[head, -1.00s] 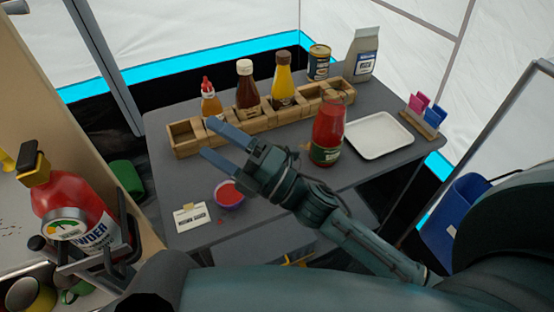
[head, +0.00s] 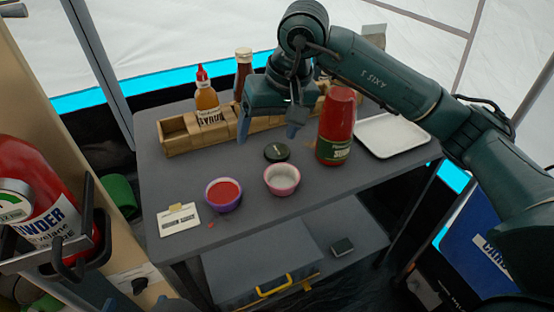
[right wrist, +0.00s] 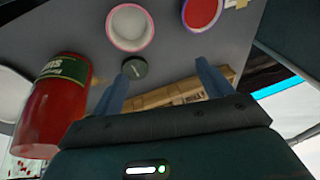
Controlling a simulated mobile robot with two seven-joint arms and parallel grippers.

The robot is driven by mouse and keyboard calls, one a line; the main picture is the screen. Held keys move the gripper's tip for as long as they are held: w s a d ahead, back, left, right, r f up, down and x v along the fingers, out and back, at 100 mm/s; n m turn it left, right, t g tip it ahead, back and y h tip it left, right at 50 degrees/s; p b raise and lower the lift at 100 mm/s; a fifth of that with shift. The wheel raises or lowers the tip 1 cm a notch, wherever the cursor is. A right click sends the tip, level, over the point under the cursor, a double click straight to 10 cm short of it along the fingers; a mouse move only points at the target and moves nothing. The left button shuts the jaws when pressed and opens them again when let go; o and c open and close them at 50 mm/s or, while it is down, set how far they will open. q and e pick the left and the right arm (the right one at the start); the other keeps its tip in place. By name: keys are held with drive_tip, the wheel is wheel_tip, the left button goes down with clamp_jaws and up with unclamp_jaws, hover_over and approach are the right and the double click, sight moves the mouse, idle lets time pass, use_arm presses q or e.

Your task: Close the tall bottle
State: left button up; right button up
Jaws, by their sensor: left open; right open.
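The tall red bottle (head: 336,130) with a green label stands upright on the grey table, in front of the wooden rack; no separate cap shows on its top. In the right wrist view the bottle (right wrist: 55,105) is at the left. A dark round lid (head: 277,152) lies flat on the table to the left of the bottle. My right gripper (head: 268,133) is open and empty above the table, pointing down near the lid. In the right wrist view the lid (right wrist: 134,69) appears between the blue fingers (right wrist: 160,85), apart from them. My left gripper is not in view.
A pink bowl (head: 282,180) and a purple bowl with red sauce (head: 223,195) stand in front of the lid. The wooden rack (head: 185,134) holds a syrup bottle (head: 208,105) and others. A white tray (head: 395,138) is right of the red bottle.

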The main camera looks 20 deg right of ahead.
drive_tip(key=d, duration=0.1)
drive_tip(key=w+d+r+h, duration=0.1)
drive_tip(key=d+h, duration=0.1)
drive_tip(key=shift+w+d+r+n+t, duration=0.2)
drive_tip(key=shift+d+r+n+t, duration=0.1)
drive_tip(key=shift+d+r+t, duration=0.1)
drive_tip(key=b, duration=0.1)
approach(277, 150)
drive_tip(key=shift+s+a+f, duration=0.15)
drive_tip(key=shift+f, duration=0.4)
drive_tip(key=shift+s+a+f, duration=0.15)
drive_tip(key=shift+a+f, duration=0.05)
drive_tip(key=shift+f, duration=0.35)
drive_tip(key=shift+w+f, duration=0.2)
drive_tip(key=shift+f, duration=0.2)
drive_tip(key=shift+w+d+x, duration=0.1)
drive_tip(key=shift+w+x, duration=0.05)
drive_tip(key=shift+x, duration=0.7)
drive_tip(key=shift+w+d+x, duration=0.1)
drive_tip(key=shift+w+x, duration=0.05)
drive_tip(key=shift+x, duration=0.7)
drive_tip(key=shift+w+d+x, duration=0.1)
drive_tip(key=shift+w+x, duration=0.05)
drive_tip(key=shift+x, duration=0.75)
drive_tip(key=shift+r, duration=0.15)
